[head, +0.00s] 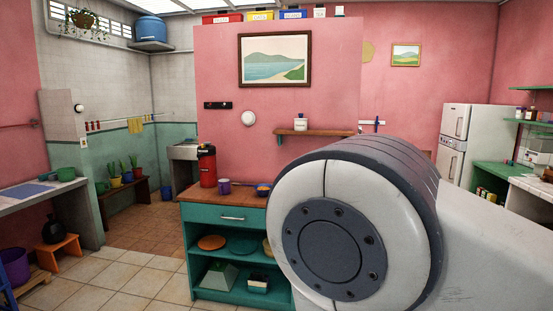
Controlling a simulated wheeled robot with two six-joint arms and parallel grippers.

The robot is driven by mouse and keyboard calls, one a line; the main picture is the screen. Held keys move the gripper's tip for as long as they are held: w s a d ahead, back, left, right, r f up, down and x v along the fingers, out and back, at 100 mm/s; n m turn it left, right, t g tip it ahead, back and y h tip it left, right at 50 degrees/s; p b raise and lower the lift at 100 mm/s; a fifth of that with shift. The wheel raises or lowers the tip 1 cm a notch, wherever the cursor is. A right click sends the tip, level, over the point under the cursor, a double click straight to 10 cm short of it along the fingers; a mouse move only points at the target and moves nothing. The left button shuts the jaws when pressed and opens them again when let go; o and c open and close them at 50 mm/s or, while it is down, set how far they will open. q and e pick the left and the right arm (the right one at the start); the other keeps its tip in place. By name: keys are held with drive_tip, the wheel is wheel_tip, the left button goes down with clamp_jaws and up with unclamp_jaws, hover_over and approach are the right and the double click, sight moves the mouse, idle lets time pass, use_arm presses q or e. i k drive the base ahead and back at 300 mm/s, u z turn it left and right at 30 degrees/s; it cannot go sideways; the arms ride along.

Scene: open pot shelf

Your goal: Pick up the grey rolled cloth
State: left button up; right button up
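I cannot make out a grey rolled cloth in the head view. My own large white and dark arm link fills the lower right foreground and hides part of the room behind it. The teal open shelf unit (224,231) stands at the lower middle, with a wooden top and open shelves below a drawer. Its right part is hidden behind my arm link. Neither of my grippers shows in this view.
A grey counter (30,201) stands at left. Tiled floor (128,272) between them is clear.

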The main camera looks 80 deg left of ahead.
sight(54, 177)
drive_tip(key=u, duration=3.9)
drive_tip(key=i, duration=7.95)
drive_tip(key=u, duration=0.6)
